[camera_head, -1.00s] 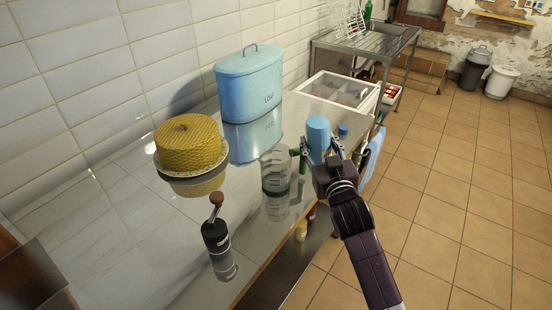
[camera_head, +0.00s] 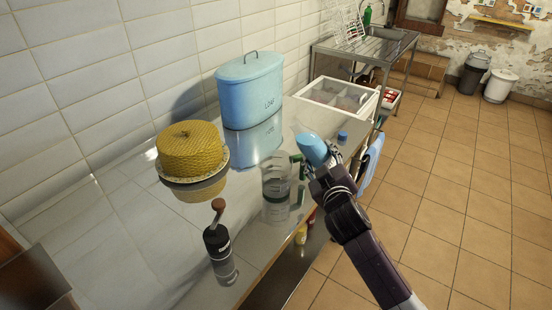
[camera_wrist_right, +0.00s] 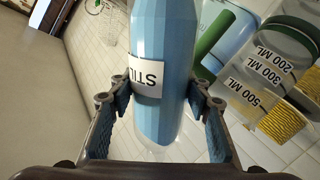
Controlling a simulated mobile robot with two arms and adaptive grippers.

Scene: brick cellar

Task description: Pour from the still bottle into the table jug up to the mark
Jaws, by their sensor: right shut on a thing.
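The still bottle (camera_head: 313,149) is blue, with a white label reading STILL in the right wrist view (camera_wrist_right: 150,75). My right gripper (camera_head: 322,168) is shut around it and holds it tilted, its upper end leaning left in the head view. The table jug (camera_head: 275,188) is clear, with a green handle (camera_head: 298,166) and a dark band low on its side. It stands on the counter, left of and below the bottle. In the right wrist view the jug (camera_wrist_right: 262,80) shows 200, 300 and 500 ML marks. No stream is discernible. My left gripper is out of view.
A blue cap-like piece (camera_head: 342,136) lies on the counter (camera_head: 130,235) behind the bottle. A black hand grinder (camera_head: 217,245), a yellow woven dome (camera_head: 190,148), a blue loaf bin (camera_head: 250,90) and a divided case (camera_head: 338,97) stand around. The counter's front edge is close to the jug.

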